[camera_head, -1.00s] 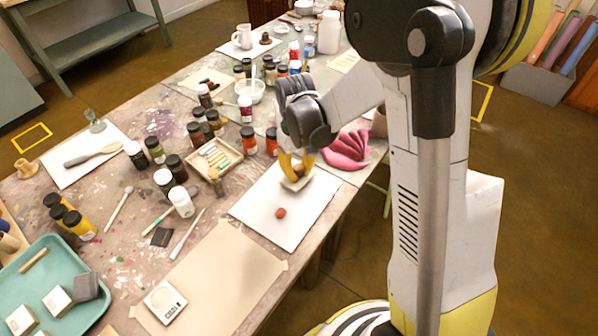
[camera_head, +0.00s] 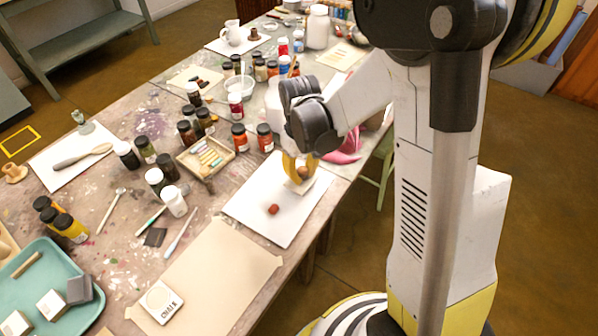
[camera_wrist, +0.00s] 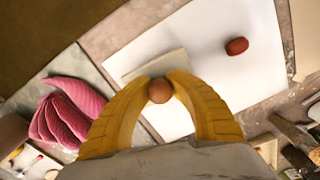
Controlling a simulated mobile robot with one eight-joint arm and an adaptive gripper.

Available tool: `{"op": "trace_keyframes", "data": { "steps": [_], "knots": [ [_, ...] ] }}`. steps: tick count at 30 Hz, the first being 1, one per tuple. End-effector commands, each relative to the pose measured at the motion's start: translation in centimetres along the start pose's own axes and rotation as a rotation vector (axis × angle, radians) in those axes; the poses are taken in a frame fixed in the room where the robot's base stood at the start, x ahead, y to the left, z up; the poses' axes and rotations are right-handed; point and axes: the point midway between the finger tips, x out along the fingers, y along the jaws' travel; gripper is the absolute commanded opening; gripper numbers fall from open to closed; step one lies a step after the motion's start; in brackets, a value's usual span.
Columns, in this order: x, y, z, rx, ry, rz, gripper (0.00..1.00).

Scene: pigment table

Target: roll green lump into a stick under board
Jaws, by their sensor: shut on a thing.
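My gripper (camera_head: 298,166), with yellow fingers, is shut on the round brown knob (camera_wrist: 160,90) of a small pale board (camera_wrist: 152,66). The board shows partly in the head view (camera_head: 300,186), at the right part of a white sheet (camera_head: 252,190). I cannot tell whether it touches the sheet. A small rounded red-brown lump (camera_head: 273,209) lies on the sheet, left of and apart from the board; it also shows in the wrist view (camera_wrist: 237,46). No green lump shows; what lies under the board is hidden.
A pink folded cloth (camera_wrist: 66,112) lies beside the sheet. A wooden tray of pastel sticks (camera_head: 186,162) and several paint jars (camera_head: 238,136) stand left of and behind the sheet. Brown paper (camera_head: 215,275) and a white chalk box (camera_head: 161,301) lie in front.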

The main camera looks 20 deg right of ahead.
Motion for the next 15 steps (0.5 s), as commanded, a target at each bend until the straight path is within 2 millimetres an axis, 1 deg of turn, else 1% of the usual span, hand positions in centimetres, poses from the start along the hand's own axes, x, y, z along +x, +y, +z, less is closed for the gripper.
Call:
{"op": "trace_keyframes", "data": {
  "steps": [10, 15],
  "knots": [
    [0.0, 0.3, 1.3, -0.001, 0.000, 0.000, 0.00],
    [0.0, 0.2, 0.8, -0.002, 0.000, 0.000, 0.00]
  ]
}}
